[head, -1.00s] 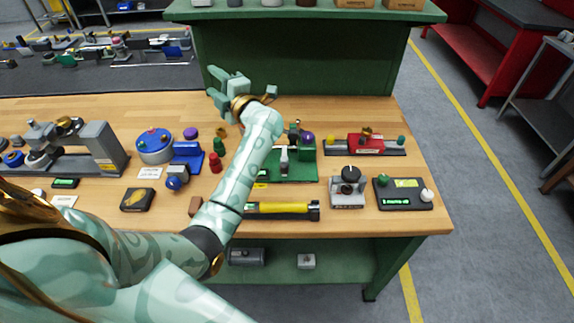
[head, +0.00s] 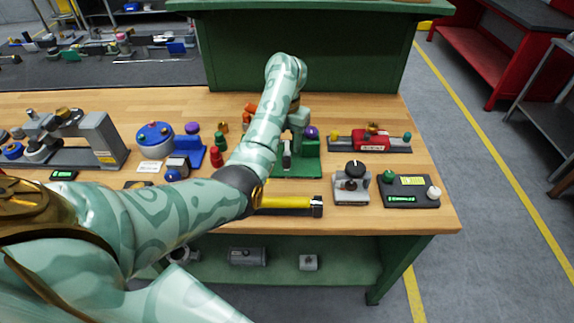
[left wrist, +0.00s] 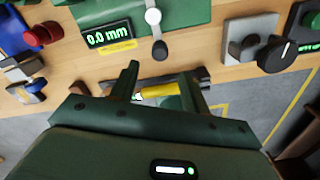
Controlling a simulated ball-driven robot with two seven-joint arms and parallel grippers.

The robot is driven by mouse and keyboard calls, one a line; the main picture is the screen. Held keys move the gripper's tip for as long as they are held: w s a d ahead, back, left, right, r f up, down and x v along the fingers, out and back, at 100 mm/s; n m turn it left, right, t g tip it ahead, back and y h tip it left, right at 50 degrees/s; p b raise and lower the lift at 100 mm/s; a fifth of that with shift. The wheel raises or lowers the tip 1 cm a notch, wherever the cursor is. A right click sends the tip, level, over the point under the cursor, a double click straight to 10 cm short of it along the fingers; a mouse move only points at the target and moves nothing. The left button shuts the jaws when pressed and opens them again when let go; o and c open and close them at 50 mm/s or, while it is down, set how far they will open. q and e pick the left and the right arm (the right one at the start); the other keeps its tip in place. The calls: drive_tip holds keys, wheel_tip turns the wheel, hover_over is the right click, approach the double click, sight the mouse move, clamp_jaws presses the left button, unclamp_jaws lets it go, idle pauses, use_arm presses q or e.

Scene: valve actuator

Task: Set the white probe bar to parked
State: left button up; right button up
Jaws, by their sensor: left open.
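The white probe bar (head: 287,156) is a short light bar with a dark end, on the green gauge station (head: 306,168) in the head view. In the left wrist view it is a pale round part (left wrist: 153,17) above a dark rounded end (left wrist: 159,49), pointing toward my gripper. The station's display (left wrist: 108,35) reads 0.0 mm. My left gripper (left wrist: 161,72) is open and empty, its two fingertips just short of the bar's dark end and apart from it. In the head view my arm and hand hide part of the station. My right gripper is out of view.
A yellow and black cylinder (head: 288,205) lies in front of the station. A black knob unit (head: 352,180) and a dark display box (head: 410,190) stand to the right, a red block on a rail (head: 370,140) behind them. A blue round fixture (head: 155,140) is left.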

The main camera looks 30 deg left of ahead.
sight(286, 159)
use_arm(q)
wheel_tip(286, 159, down, 8)
drive_tip(key=shift+r+b, duration=0.2)
drive_tip(key=shift+b, duration=1.05)
drive_tip(key=shift+c, duration=0.3)
drive_tip(key=c, duration=0.9)
